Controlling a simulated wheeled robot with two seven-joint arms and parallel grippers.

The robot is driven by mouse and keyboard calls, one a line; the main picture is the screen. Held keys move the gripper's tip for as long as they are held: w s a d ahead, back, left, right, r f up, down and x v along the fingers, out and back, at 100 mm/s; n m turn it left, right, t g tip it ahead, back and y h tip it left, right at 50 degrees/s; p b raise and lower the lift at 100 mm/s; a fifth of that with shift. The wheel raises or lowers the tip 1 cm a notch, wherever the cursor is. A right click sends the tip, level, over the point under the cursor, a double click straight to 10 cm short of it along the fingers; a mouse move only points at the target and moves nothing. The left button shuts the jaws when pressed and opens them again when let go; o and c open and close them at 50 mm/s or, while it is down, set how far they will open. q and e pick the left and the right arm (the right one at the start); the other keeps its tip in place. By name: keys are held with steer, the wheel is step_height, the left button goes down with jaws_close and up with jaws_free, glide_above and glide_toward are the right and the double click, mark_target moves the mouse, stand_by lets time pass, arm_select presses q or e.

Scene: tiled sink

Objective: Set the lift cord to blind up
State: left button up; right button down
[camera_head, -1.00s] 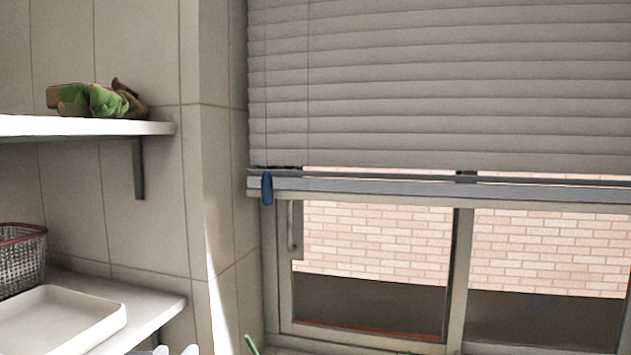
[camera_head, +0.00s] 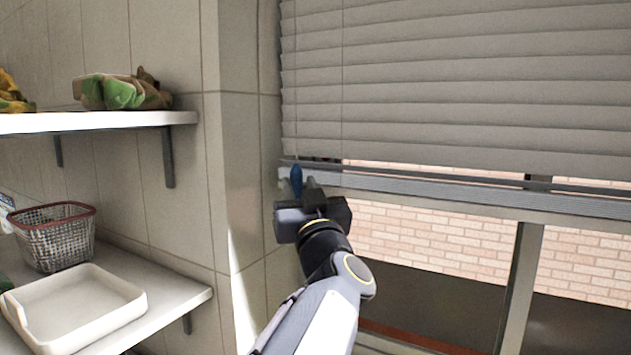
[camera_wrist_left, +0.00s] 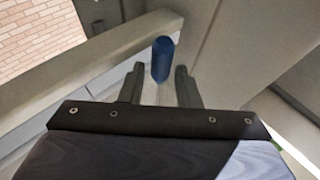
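The lift cord's blue handle (camera_head: 297,180) hangs at the lower left corner of the grey blind (camera_head: 450,90), in front of its bottom rail. The blind covers the upper part of the window. My left gripper (camera_head: 308,186) is raised close to the handle. In the left wrist view the blue handle (camera_wrist_left: 162,60) stands beyond and between the two fingertips of my left gripper (camera_wrist_left: 158,80). The fingers are apart, with no visible contact on the handle. My right gripper is not in view.
A tiled wall (camera_head: 240,150) stands close to the left of the handle. An upper shelf (camera_head: 100,122) holds a green and brown bundle. A lower shelf (camera_head: 180,295) holds a wire basket (camera_head: 55,235) and a white tray (camera_head: 75,305).

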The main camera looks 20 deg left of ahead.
arm_select(q)
steer(key=shift+x, duration=0.9)
jaws_close()
